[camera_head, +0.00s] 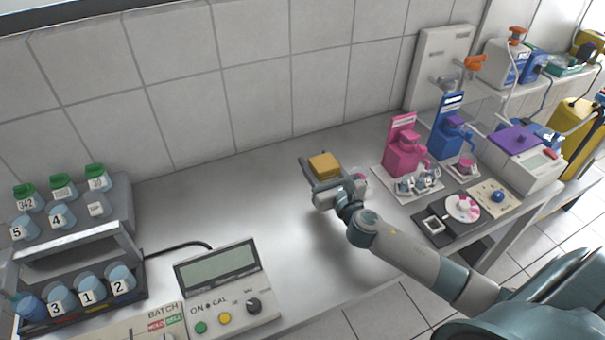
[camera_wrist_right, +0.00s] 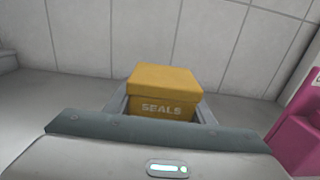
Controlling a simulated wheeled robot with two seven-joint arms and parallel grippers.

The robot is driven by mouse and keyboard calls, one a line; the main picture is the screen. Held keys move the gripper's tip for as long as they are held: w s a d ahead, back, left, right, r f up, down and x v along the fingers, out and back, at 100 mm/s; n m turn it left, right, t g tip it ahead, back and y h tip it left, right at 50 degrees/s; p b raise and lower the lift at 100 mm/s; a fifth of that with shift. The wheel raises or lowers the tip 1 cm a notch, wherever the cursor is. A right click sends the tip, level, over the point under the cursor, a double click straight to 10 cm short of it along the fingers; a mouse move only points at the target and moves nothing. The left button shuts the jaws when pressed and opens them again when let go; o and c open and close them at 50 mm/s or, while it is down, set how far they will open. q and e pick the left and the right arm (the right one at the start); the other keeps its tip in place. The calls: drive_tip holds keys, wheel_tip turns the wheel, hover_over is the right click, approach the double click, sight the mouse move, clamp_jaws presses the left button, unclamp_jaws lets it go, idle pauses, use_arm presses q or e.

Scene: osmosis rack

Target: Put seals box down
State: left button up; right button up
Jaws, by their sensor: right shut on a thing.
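The seals box (camera_head: 324,165) is a small yellow-orange box with a lid, held above or at the grey bench in the head view. It also shows in the right wrist view (camera_wrist_right: 162,92), with the word SEALS on its near face. My right gripper (camera_head: 320,170) is shut on the box, one finger on each side of it. I cannot tell whether the underside of the box touches the bench (camera_head: 240,205). My left gripper is not in view.
Right of my right arm stand a pink dispenser (camera_head: 404,150) and a blue dispenser (camera_head: 452,128) with small parts on trays. A meter (camera_head: 228,290) and a rack of numbered bottles are at the left. The bench left of the box is clear, up to the tiled wall (camera_head: 200,85).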

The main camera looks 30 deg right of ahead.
drive_tip(key=s+d+r+b, duration=0.1)
drive_tip(key=d+r, duration=0.2)
drive_tip(key=d, duration=0.3)
drive_tip(key=shift+s+r, duration=0.3)
drive_tip(key=shift+r, duration=0.1)
drive_tip(key=s+a+y+b, duration=0.1)
drive_tip(key=s+a+b, duration=0.1)
drive_tip(key=s+a, duration=1.5)
drive_tip(key=a, duration=0.4)
drive_tip(key=shift+s+a+n, duration=0.25)
drive_tip(key=shift+n, duration=0.05)
